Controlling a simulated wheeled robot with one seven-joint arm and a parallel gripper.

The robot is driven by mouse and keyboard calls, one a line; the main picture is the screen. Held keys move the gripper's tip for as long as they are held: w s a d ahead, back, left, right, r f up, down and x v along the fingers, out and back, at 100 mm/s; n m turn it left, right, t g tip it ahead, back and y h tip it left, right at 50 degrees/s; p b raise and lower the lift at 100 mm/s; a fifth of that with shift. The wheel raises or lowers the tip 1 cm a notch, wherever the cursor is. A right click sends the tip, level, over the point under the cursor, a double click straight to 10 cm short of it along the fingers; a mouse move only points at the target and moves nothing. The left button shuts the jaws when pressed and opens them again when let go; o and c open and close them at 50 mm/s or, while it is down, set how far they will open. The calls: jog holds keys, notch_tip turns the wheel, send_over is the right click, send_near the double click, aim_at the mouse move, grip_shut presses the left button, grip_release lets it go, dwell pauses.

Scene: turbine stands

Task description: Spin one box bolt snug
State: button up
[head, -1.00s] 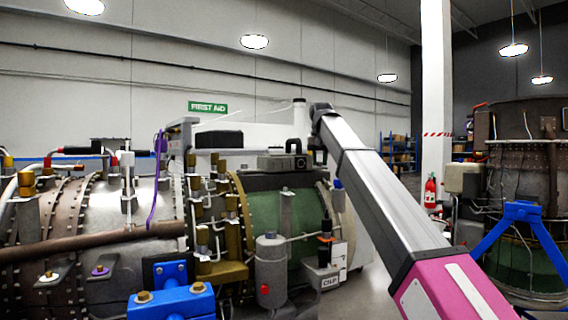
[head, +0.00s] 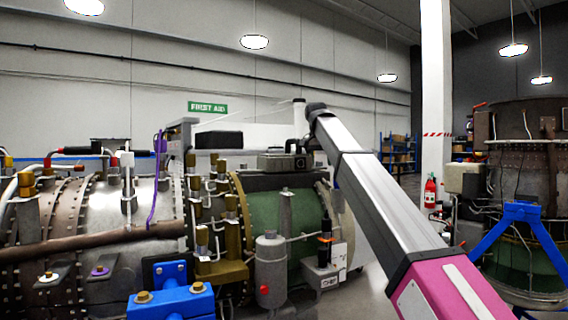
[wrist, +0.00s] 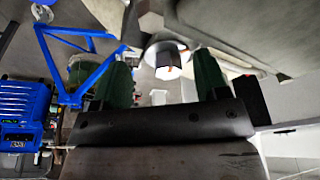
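In the wrist view, a bolt (wrist: 168,70) with a pale hex head and a round grey collar sits under a light grey body. My gripper (wrist: 162,75) has two green fingers standing apart, one on each side of the bolt head. A gap shows between the left finger and the head; the right finger is close to it, and I cannot tell whether it touches. In the head view my gripper is hidden; my arm reaches to the engine's far side. A dark grey box (head: 282,162) sits on top of the green engine section (head: 282,220).
A grey canister (head: 270,265) and a small labelled box (head: 322,278) stand on the engine's near side. Blue brackets (head: 172,302) are in front. A second engine on a blue stand (head: 522,212) is at right. A fire extinguisher (head: 430,192) stands by the pillar.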

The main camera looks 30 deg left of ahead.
jog(key=shift+o, duration=0.7)
jog(key=shift+w+a+r, duration=0.1)
jog(key=shift+w+a, duration=0.05)
jog(key=shift+a, duration=0.15)
jog(key=shift+r, duration=0.1)
jog(key=shift+a+r, duration=0.2)
jog(key=shift+r, duration=1.4)
jog(key=shift+d+r, duration=0.2)
jog(key=shift+r, duration=0.55)
